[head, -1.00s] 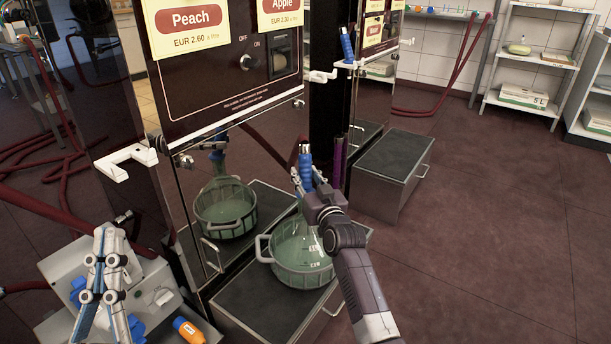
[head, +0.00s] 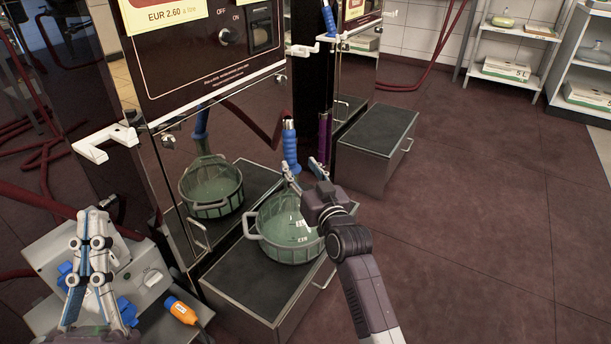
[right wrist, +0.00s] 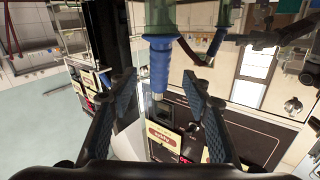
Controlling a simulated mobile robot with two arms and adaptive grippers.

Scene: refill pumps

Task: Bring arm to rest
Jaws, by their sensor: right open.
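My right gripper (head: 304,166) is open in the head view, just in front of a blue nozzle (head: 290,148) and above the rim of a green basin (head: 285,228). The nozzle is upright, and its lower end is partly hidden by a finger. In the right wrist view the nozzle (right wrist: 160,65) shows beyond the two spread fingers (right wrist: 158,88), with nothing seen held between them. My left gripper (head: 92,216) points up at the lower left, with its two fingers close together. Whether it is shut is unclear.
The basin stands on a dark-topped metal step (head: 245,290) before the pump cabinet (head: 200,65), whose shiny front mirrors it. A grey box (head: 150,270) with an orange-tipped plug (head: 182,312) is near my left gripper. Shelves (head: 510,60) stand far right. The right floor is clear.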

